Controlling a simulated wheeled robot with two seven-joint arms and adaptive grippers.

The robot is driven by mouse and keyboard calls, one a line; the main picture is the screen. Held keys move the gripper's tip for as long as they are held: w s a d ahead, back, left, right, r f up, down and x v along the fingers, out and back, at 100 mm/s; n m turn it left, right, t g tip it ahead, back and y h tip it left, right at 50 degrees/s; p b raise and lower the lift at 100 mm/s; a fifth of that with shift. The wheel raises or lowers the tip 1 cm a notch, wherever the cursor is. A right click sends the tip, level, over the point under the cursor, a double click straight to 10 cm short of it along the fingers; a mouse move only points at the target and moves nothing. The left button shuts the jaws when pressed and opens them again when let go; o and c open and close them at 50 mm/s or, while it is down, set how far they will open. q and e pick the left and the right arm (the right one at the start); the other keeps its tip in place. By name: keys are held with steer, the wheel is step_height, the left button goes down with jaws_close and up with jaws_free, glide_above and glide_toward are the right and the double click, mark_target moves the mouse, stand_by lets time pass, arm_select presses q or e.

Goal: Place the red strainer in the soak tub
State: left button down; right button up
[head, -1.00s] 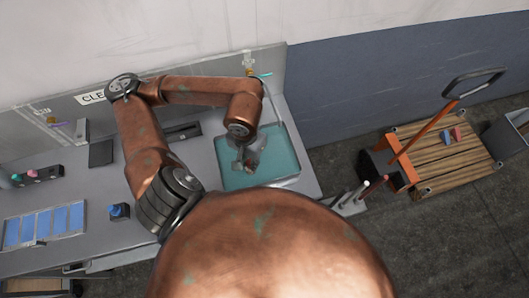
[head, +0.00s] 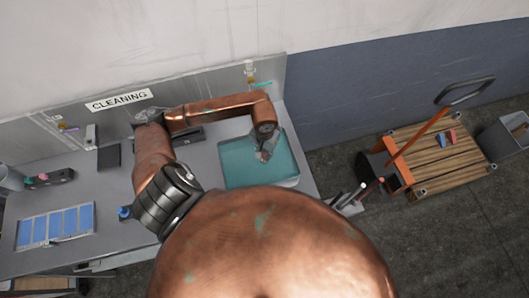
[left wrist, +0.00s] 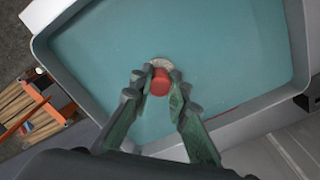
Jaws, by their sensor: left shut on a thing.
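The red strainer (left wrist: 160,83) shows in the left wrist view as a red knob with a pale round part just beyond it. My left gripper (left wrist: 158,82) is shut on the red knob, one finger on each side. The soak tub (left wrist: 220,45) is a grey-rimmed tub with teal inside, and the strainer is over its inner area. I cannot tell whether the strainer touches the tub's floor. In the head view, my left gripper (head: 264,153) is over the right part of the tub (head: 238,172), and the strainer is too small to make out. My right gripper is in neither view.
A wall with a "CLEANING" sign (head: 119,100) and a tap (head: 250,72) stand behind the counter. A blue-panelled tray (head: 55,226) and a dark block (head: 108,157) lie to the left. A wooden cart (head: 435,158) stands on the floor at right.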

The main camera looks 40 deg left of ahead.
arm_select(q)
steer(key=shift+f, duration=0.3)
steer(key=shift+f+b, duration=0.3)
steer(key=shift+b, duration=0.15)
steer(key=shift+f+b, duration=0.35)
steer(key=shift+b, duration=0.25)
steer(key=c, duration=1.8)
jaws_free()
steer(key=shift+c, duration=0.2)
steer(key=shift+r, duration=0.1)
